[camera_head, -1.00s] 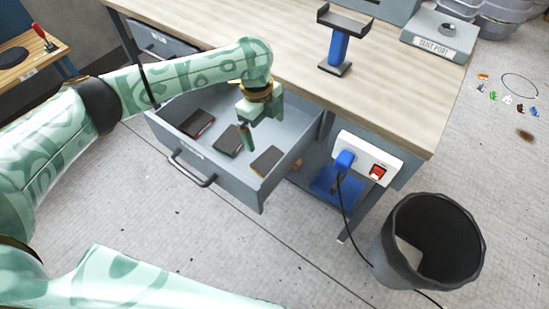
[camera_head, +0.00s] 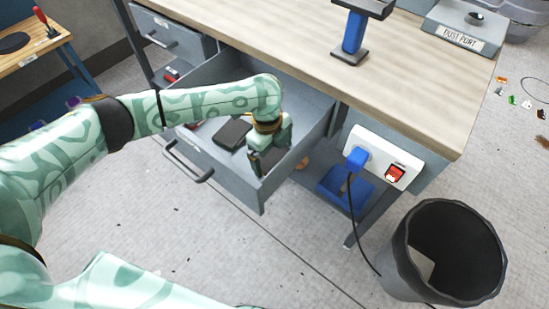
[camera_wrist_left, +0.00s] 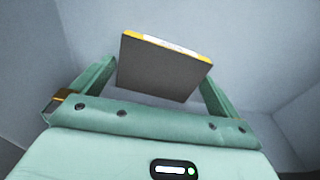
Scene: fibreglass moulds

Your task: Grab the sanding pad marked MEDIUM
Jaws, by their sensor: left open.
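My left gripper (camera_head: 268,152) is down in the open drawer (camera_head: 235,180), over the rightmost of the sanding pads. In the left wrist view a dark grey pad with a yellow edge (camera_wrist_left: 160,68) lies between the two spread fingers (camera_wrist_left: 158,73). The fingers are open, one on each side of it, and I cannot tell whether either touches it. A pale label strip on its yellow edge is too small to read. A dark pad (camera_head: 232,134) lies just left of the gripper. A third pad is mostly hidden behind my left forearm. My right gripper is out of view.
The workbench top (camera_head: 400,75) overhangs the drawer's back. A blue-handled black stand (camera_head: 352,38) and a grey DUST PORT box (camera_head: 466,28) are on it. A white socket panel (camera_head: 385,160) is on the bench side. A black bin (camera_head: 445,250) stands on the right.

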